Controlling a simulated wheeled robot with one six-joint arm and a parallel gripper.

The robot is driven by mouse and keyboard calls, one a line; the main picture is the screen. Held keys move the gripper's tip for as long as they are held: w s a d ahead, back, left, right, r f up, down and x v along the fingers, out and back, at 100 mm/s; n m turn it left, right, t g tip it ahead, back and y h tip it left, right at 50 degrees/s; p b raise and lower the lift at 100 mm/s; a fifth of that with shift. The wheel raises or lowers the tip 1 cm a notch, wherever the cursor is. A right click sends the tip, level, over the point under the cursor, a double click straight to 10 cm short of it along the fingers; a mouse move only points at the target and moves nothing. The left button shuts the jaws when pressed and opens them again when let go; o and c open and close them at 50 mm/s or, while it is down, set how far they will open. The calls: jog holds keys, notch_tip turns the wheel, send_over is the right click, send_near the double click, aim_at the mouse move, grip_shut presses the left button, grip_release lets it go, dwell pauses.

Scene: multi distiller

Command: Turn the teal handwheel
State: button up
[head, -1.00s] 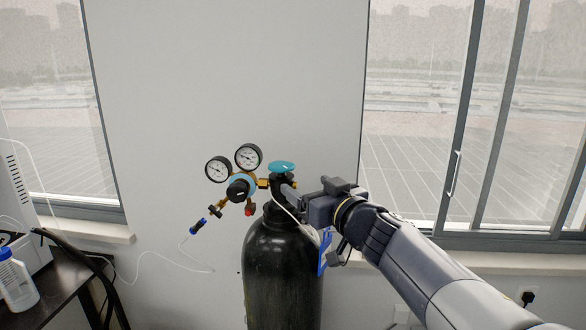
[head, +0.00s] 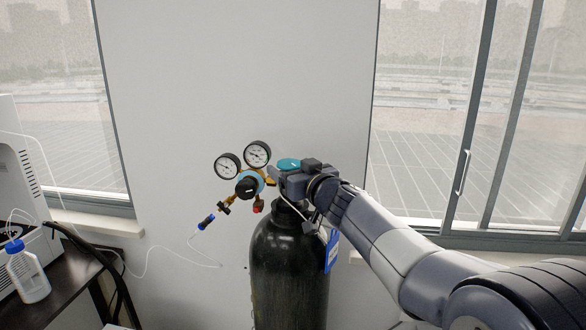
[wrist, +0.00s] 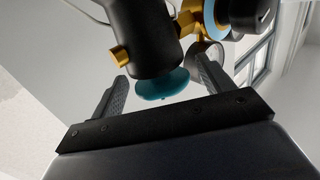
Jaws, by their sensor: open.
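The teal handwheel (head: 288,163) sits on top of the valve of a black gas cylinder (head: 289,265). My gripper (head: 279,175) is at the valve top from the right and partly covers the wheel in the head view. In the wrist view the teal handwheel (wrist: 162,85) shows as a disc on the end of the dark valve body (wrist: 143,35). My gripper (wrist: 162,68) is open there, with one finger on each side of the wheel. A gap shows at the left finger; whether the right finger touches the wheel I cannot tell.
Two round gauges (head: 243,160) and a blue-ringed regulator (head: 248,184) are just left of the valve. A blue tag (head: 331,250) hangs on the cylinder's right. A dark table with a white bottle (head: 27,272) is at the left. Wall and windows stand behind.

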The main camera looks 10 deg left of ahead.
jog(key=shift+c, duration=0.4)
jog(key=c, duration=0.8)
jog(key=m+t+h+b, duration=0.1)
jog(key=b, duration=0.2)
jog(key=shift+s+a+h+b, duration=0.1)
jog(key=shift+a+h+b, duration=0.05)
jog(key=shift+h+b, duration=0.15)
jog(key=m+t+h+b, duration=0.1)
jog(key=b, duration=0.1)
jog(key=shift+f+b, duration=0.15)
jog(key=shift+b, duration=0.25)
jog(key=m+h+b, duration=0.1)
jog(key=b, duration=0.3)
jog(key=m+t+h+b, duration=0.1)
jog(key=h+b, duration=0.1)
jog(key=b, duration=0.3)
jog(key=shift+a+f+m+t+h, duration=0.1)
jog(key=shift+a+m+t+h, duration=0.1)
jog(key=shift+m+t+h, duration=0.1)
jog(key=m+h+b, duration=0.1)
jog(key=h+b, duration=0.1)
jog(key=b, duration=0.1)
jog(key=shift+a+r, duration=0.1)
jog(key=shift+r, duration=0.1)
jog(key=shift+m+t+h, duration=0.3)
jog(key=shift+m+h, duration=0.1)
jog(key=shift+r+m+h+b, duration=0.1)
jog(key=shift+m+h+b, duration=0.5)
jog(key=shift+h, duration=0.3)
